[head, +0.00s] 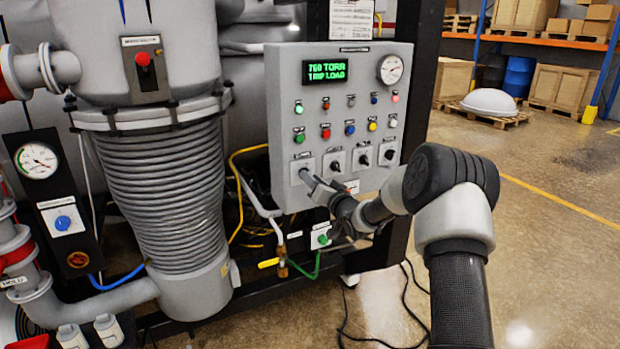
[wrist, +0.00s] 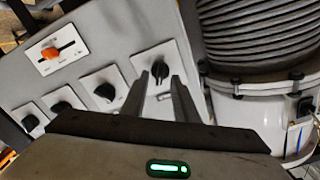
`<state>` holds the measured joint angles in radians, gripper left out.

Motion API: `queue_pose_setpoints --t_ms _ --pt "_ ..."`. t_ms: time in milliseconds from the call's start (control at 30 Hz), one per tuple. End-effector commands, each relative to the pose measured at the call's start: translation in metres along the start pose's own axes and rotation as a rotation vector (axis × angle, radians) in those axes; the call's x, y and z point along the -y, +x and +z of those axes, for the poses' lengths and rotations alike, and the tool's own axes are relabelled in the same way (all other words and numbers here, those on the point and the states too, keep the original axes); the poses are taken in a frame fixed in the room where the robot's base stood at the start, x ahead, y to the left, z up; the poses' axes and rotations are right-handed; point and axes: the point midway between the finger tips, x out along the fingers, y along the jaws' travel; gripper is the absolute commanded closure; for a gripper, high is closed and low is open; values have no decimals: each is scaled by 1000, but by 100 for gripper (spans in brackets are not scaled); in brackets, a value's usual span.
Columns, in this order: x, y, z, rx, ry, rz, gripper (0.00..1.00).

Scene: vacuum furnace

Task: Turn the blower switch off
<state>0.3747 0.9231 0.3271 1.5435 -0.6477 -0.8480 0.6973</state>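The grey control panel (head: 283,120) carries a bottom row of several black rotary switches on white plates; their labels are too small to read, so I cannot tell which is the blower switch. My gripper (head: 307,178) is at the leftmost switch in the head view, partly covering it. In the wrist view that switch's black knob (wrist: 160,70) lies between the tips of my gripper (wrist: 160,77). The fingers look parted, with a gap on each side of the knob; contact is not clear. The other switches (wrist: 104,91) stand to the left in the wrist view.
An orange slider switch (wrist: 53,52) is on the panel's lower part. The green display (head: 327,74), coloured buttons and a gauge (head: 390,69) are above the switches. A ribbed grey column (head: 165,190) stands left of the panel.

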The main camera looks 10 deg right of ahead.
Motion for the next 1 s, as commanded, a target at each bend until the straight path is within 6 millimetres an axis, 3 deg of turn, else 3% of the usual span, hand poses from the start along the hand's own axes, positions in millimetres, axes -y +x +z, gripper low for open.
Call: queue_pose_setpoints --t_ms 200,467,667,1000 --pt "0 17 0 0 -2 0 73" --pt "0 18 0 1 -1 1 73" --pt "0 18 0 1 -1 0 100" --pt "-1 18 2 0 -27 0 100"
